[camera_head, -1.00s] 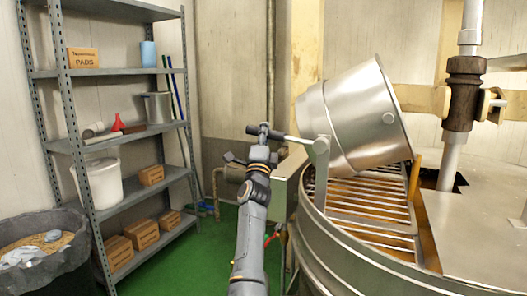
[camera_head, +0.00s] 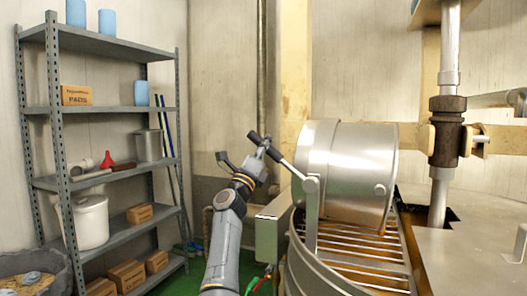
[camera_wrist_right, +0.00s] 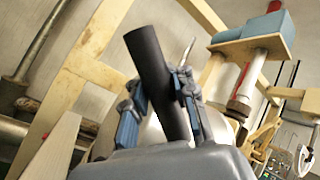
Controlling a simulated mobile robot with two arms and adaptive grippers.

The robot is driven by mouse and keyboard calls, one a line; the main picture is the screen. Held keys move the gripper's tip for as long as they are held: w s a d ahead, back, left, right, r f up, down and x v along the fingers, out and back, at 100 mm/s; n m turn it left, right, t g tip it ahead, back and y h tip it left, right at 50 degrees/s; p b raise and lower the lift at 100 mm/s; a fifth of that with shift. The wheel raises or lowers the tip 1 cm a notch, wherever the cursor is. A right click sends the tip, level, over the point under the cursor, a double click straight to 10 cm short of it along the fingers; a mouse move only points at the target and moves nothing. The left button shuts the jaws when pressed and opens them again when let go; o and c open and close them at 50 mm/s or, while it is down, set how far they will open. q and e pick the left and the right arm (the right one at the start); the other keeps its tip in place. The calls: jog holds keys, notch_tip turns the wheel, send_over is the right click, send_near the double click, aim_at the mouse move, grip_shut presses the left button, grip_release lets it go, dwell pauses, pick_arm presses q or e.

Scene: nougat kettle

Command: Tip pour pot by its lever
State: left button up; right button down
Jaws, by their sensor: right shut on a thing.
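The silver pour pot (camera_head: 345,165) lies on its side over the slatted grate, its wide rim toward the right. Its lever (camera_head: 292,170) runs up and left from the pivot at the pot's side to a black grip (camera_wrist_right: 148,55). My right gripper (camera_head: 262,152) is shut around this black grip. In the right wrist view, the gripper's fingers (camera_wrist_right: 160,100) stand on both sides of the grip, with the pot partly hidden behind them. The pot's mouth and inside are not visible in the head view. My left gripper is not in view.
The slatted grate (camera_head: 350,262) covers part of a round metal kettle (camera_head: 312,270) below the pot. A vertical shaft (camera_head: 447,105) stands to the right. A grey box (camera_head: 270,228) is beside my right arm. A metal shelf (camera_head: 110,115) with boxes stands at left.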

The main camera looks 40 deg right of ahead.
jog(key=shift+s+r+m+g, duration=0.4)
jog(key=shift+s+m+g, duration=0.1)
jog(key=shift+m+g, duration=0.2)
jog(key=shift+s+r, duration=0.1)
jog(key=shift+s, duration=0.15)
dwell(0.3)
jog(key=c, duration=1.3)
grip_release()
jog(key=shift+o, duration=1)
jog(key=shift+s+a+r, duration=0.2)
jog(key=shift+a+r, duration=0.1)
jog(key=shift+a, duration=0.1)
jog(key=shift+d+f, duration=0.1)
jog(key=shift+d, duration=0.1)
jog(key=shift+w+f, duration=0.1)
jog(key=shift+f, duration=0.05)
jog(key=v, duration=1.2)
